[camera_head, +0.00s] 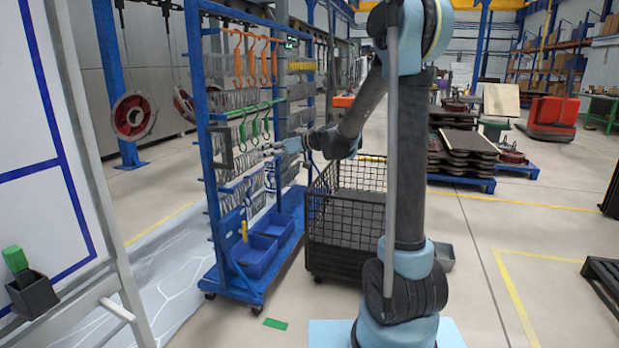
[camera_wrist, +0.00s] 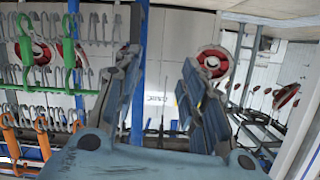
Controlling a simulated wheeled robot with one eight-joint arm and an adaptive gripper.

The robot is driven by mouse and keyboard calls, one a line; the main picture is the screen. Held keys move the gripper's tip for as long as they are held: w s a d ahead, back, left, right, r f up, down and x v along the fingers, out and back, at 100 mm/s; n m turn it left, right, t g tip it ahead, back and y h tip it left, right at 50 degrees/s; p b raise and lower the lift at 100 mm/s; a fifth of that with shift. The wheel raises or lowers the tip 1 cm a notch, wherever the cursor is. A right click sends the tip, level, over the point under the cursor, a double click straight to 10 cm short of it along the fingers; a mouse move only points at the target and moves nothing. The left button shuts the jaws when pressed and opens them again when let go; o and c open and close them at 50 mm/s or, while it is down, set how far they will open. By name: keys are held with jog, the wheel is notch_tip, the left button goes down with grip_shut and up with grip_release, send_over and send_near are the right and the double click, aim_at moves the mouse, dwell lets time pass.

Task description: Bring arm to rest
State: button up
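My arm (camera_head: 407,165) stands at the centre right of the head view and reaches left toward a blue hook rack (camera_head: 203,150). My gripper (camera_head: 268,149) is in front of the rack, near its green hooks (camera_head: 255,128). In the wrist view my gripper (camera_wrist: 160,75) has its two fingers apart with nothing between them. That view looks upside down. Green hooks (camera_wrist: 68,50) and orange hooks (camera_wrist: 42,140) hang to the left of the fingers there. I cannot tell whether the gripper touches the rack.
A black wire mesh cart (camera_head: 345,215) stands between the rack and my arm, below the forearm. Blue bins (camera_head: 256,257) sit low on the rack. A whiteboard (camera_head: 40,140) is at the left. Open floor (camera_head: 475,270) lies to the right.

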jog(key=s+d+f+m+h, duration=0.4)
jog(key=s+d+f, duration=0.2)
jog(key=s+d, duration=0.5)
jog(key=s+d+f+m+g+h, duration=0.1)
jog(key=s+d+f+m+h, duration=0.3)
jog(key=s+d, duration=0.8)
jog(key=s+d+f+m+g+h, duration=0.1)
jog(key=s+d+f+m+h, duration=0.3)
jog(key=s+d, duration=0.8)
jog(key=s+f+h, duration=0.2)
jog(key=s+f, duration=0.1)
jog(key=f, duration=0.1)
jog(key=shift+s+f+m, duration=0.15)
jog(key=shift+s+m, duration=0.15)
jog(key=shift+s, duration=0.05)
jog(key=shift+d, duration=0.1)
jog(key=shift+w+f, duration=0.2)
jog(key=shift+w, duration=0.2)
jog(key=shift+c, duration=0.3)
